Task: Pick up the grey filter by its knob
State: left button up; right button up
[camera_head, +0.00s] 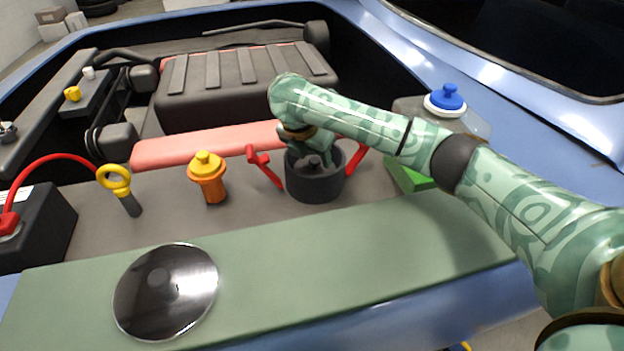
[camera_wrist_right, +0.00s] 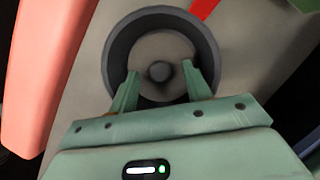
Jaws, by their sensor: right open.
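The grey filter (camera_wrist_right: 160,45) sits inside a dark round housing (camera_head: 314,188), with its small round knob (camera_wrist_right: 159,71) standing up in the middle. In the head view the knob (camera_head: 314,163) shows just above the housing's near rim. My right gripper (camera_wrist_right: 160,72) is open, pointing down into the housing. In the right wrist view its two green fingers stand apart, one on each side of the knob, with a gap to it on both sides. In the head view my right gripper (camera_head: 310,153) partly hides the housing's far side. My left gripper is not in view.
Red clips (camera_head: 264,166) stand open on both sides of the housing. An orange cap (camera_head: 207,177) and a yellow-ringed dipstick (camera_head: 120,188) are to the left. A dark domed lid (camera_head: 165,290) lies on the green ledge (camera_head: 300,257). A blue-capped tank (camera_head: 446,98) stands right.

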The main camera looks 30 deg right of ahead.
jog(key=shift+x, duration=0.85)
jog(key=shift+a+r, duration=0.15)
jog(key=shift+r, duration=0.15)
grip_shut()
jog(key=shift+r, duration=0.1)
